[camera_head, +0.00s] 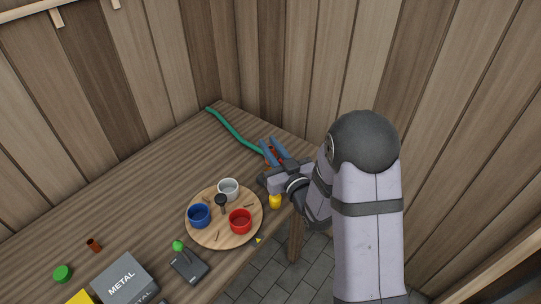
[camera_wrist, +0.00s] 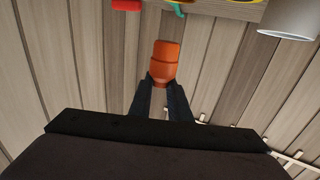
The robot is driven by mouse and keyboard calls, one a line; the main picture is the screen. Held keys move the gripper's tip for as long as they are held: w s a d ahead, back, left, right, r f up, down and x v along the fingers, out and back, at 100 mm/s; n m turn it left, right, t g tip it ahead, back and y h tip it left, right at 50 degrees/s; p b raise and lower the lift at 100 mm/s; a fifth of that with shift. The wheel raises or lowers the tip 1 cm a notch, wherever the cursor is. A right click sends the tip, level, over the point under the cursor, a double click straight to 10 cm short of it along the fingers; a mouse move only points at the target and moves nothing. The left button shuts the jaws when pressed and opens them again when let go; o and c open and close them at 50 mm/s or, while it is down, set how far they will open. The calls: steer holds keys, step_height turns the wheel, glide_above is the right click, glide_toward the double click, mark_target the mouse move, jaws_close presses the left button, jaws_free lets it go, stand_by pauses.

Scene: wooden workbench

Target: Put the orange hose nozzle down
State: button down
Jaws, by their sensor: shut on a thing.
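The orange hose nozzle (camera_wrist: 163,62) shows in the wrist view as a short stepped cylinder. My gripper (camera_wrist: 160,98) is shut on its near end, with a dark finger on each side. The nozzle's far end sticks out beyond the fingertips. In the head view my gripper (camera_head: 264,182) is over the right end of the bench, beside the round wooden tray. The nozzle cannot be told clearly there. A green hose (camera_head: 232,128) lies on the bench behind my gripper.
The round wooden tray (camera_head: 225,240) holds blue, red and white cups. A blue-handled tool (camera_head: 270,151) is behind my gripper. A yellow object (camera_head: 275,201) is near the bench edge. A METAL box (camera_head: 124,279) and a green-knobbed joystick (camera_head: 188,264) stand in front. The bench's back left is clear.

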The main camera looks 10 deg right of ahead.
mark_target(271, 148)
steer(key=shift+r, duration=1.85)
steer(key=d+f+m+h+b, duration=0.2)
steer(key=d+h+b, duration=0.2)
steer(key=d, duration=0.9)
steer(key=shift+s+a+n+y, duration=1)
steer(key=shift+a+y, duration=1)
steer(key=shift+a, duration=0.15)
steer(key=shift+f+b, duration=0.55)
steer(key=shift+f, duration=4.75)
steer(key=shift+f, duration=0.1)
steer(key=shift+f, duration=0.15)
steer(key=c, duration=1.7)
jaws_free()
steer(key=shift+o, duration=0.2)
steer(key=shift+r, duration=0.25)
